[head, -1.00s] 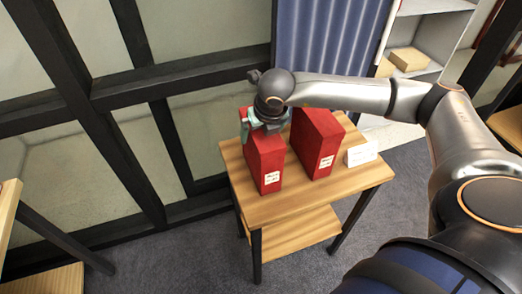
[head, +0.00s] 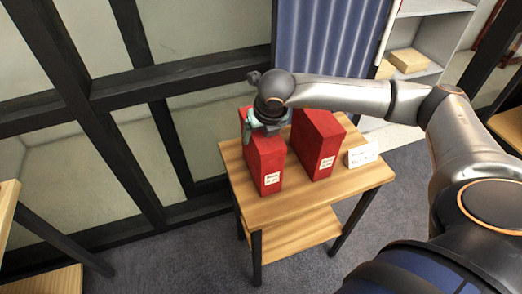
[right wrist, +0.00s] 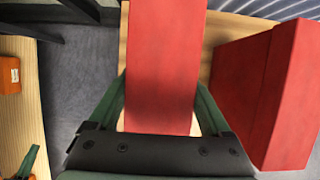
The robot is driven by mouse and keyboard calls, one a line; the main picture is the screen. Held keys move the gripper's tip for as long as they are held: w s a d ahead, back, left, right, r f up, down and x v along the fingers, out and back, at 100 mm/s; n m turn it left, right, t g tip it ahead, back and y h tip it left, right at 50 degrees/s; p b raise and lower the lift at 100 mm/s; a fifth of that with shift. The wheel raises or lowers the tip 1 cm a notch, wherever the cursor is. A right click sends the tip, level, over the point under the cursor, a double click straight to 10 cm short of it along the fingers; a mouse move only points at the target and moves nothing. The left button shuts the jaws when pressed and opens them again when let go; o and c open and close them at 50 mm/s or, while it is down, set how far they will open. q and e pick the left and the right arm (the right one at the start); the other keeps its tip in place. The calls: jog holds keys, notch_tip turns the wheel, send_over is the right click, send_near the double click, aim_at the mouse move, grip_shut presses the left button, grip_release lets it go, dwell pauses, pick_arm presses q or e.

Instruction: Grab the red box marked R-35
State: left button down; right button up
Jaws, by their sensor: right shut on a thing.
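Two red boxes stand upright on a small wooden table (head: 300,205). The left red box (head: 265,165) has a white label low on its front, too small to read. The right red box (head: 318,145) has a similar unreadable label. My right gripper (head: 268,122) is at the top of the left box. In the right wrist view its green fingers (right wrist: 162,115) lie along both sides of that box (right wrist: 163,60), shut on it. The right box (right wrist: 265,90) is beside it, apart from the fingers. My left gripper is not in view.
A white card (head: 362,155) stands on the table to the right of the boxes. A dark-framed glass partition is behind and left. A blue panel (head: 328,50) and white shelves (head: 432,45) are behind. An orange object (right wrist: 9,75) lies on a wooden surface at the left.

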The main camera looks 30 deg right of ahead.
grip_shut()
jog(key=shift+r, duration=0.1)
dwell(0.4)
